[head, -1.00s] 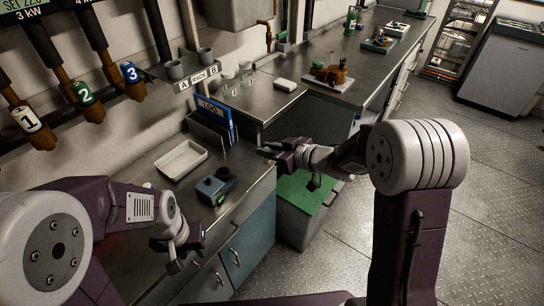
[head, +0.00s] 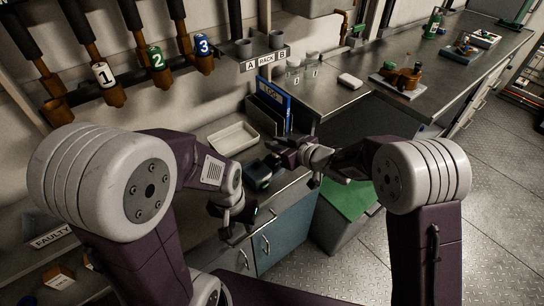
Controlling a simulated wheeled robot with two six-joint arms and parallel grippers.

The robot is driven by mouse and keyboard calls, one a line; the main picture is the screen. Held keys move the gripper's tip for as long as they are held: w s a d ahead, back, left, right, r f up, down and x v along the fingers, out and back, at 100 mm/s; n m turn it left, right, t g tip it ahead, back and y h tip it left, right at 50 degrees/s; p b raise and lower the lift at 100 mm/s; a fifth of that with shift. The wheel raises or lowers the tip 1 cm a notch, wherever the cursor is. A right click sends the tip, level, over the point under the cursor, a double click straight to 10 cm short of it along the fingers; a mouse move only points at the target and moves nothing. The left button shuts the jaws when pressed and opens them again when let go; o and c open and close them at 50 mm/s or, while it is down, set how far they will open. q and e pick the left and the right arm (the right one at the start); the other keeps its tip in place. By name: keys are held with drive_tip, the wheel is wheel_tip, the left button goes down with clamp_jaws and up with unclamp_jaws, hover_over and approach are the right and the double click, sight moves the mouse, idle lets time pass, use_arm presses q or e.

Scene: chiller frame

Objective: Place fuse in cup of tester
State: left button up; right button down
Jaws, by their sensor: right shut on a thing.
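The tester (head: 257,179) is a small dark blue box with a dark round part, standing on the steel counter near its front edge. My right gripper (head: 274,149) is at the tester's upper right in the head view, shut on the fuse. The fuse is too small and dark to make out, and the tester's cup is not clear behind the gripper. I cannot tell whether they touch. My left gripper (head: 229,231) hangs in front of the counter, below and left of the tester. Its fingers are too small and dark to read.
A white tray (head: 233,139) and a blue log binder (head: 274,97) in a holder are behind the tester. A rack (head: 264,60) with cups A and B is on the wall. A green-topped bin (head: 345,197) stands on the floor at right.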

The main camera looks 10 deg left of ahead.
drive_tip(key=shift+x, duration=0.85)
wheel_tip(320, 180, down, 4)
drive_tip(key=shift+s+f+b, duration=0.1)
drive_tip(key=shift+s+b, duration=0.05)
drive_tip(key=shift+b, duration=0.55)
drive_tip(key=shift+f, duration=0.1)
drive_tip(key=c, duration=1.3)
unclamp_jaws()
drive_tip(key=shift+f, duration=0.1)
